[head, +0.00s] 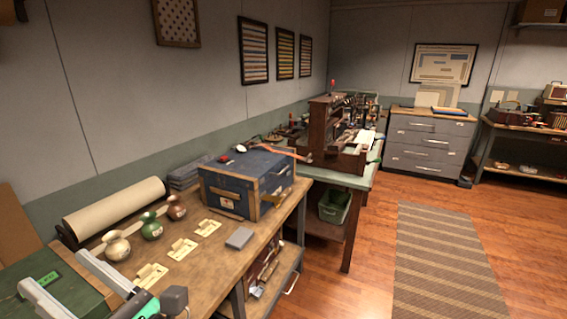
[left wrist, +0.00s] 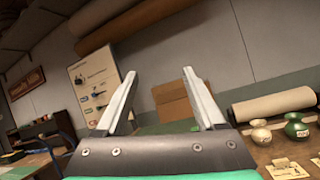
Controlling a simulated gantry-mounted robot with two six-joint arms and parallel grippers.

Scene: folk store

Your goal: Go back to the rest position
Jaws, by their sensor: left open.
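My left gripper (head: 51,269) is at the bottom left of the head view. Its two pale fingers are spread apart with nothing between them. It appears above the dark green surface at the left end of the wooden workbench (head: 190,270). In the left wrist view the fingers (left wrist: 160,73) point up and away, also apart and empty, with a cardboard piece and the wall behind them. My right gripper is in neither view.
Three small jugs, white (head: 116,247), green (head: 151,228) and brown (head: 176,209), stand right of the gripper. Cream cards (head: 181,249), a grey block (head: 239,238) and a blue chest (head: 246,186) share the bench. A paper roll (head: 115,207) lies behind. The floor right is mostly clear.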

